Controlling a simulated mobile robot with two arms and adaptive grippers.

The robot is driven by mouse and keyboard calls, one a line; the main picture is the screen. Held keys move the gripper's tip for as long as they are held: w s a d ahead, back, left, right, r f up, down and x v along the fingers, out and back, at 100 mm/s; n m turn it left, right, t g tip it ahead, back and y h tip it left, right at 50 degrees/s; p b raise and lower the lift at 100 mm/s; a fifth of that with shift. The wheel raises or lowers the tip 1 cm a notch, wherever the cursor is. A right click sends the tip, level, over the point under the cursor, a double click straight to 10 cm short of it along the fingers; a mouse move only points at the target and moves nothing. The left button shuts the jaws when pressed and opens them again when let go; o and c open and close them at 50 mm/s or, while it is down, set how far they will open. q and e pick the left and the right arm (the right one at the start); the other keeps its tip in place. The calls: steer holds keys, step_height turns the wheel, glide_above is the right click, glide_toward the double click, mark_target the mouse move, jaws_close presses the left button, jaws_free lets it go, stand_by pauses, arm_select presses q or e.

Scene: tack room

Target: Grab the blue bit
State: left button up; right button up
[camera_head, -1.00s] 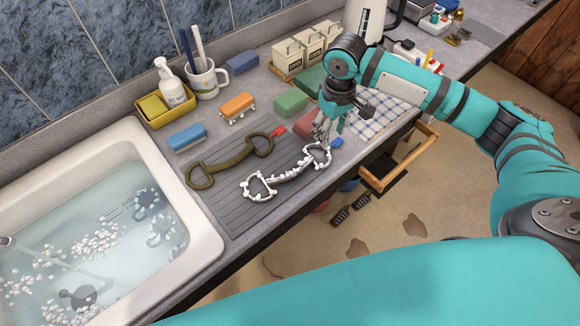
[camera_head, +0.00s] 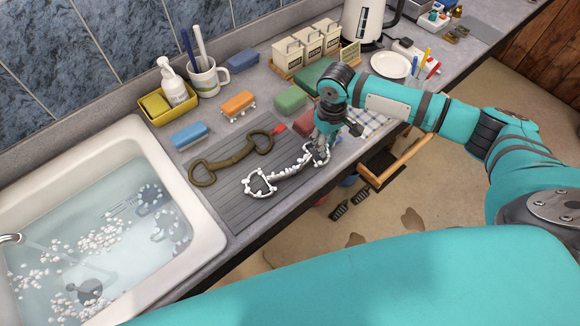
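A bit covered in white foam (camera_head: 283,179) lies on the grey ribbed drain mat (camera_head: 238,208); its own colour is mostly hidden by foam. My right gripper (camera_head: 319,156) points down at its right ring, and its fingers overlap that ring in the picture. I cannot tell whether they are shut on it. An olive-brown bit (camera_head: 233,159) lies behind it on the mat. In the sink water, a bluish-grey foamy shape (camera_head: 151,199) and a dark grey piece (camera_head: 90,290) lie under the surface. My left gripper is out of view.
The water-filled sink (camera_head: 180,165) is at left. Blue (camera_head: 188,135), orange (camera_head: 238,103) and green (camera_head: 290,99) blocks stand behind the mat. Canisters (camera_head: 305,46), a kettle (camera_head: 366,20) and a plate (camera_head: 391,64) are farther back. An open drawer (camera_head: 402,160) sticks out from the counter front.

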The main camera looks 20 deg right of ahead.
jaws_close()
steer(key=shift+w+r, duration=0.1)
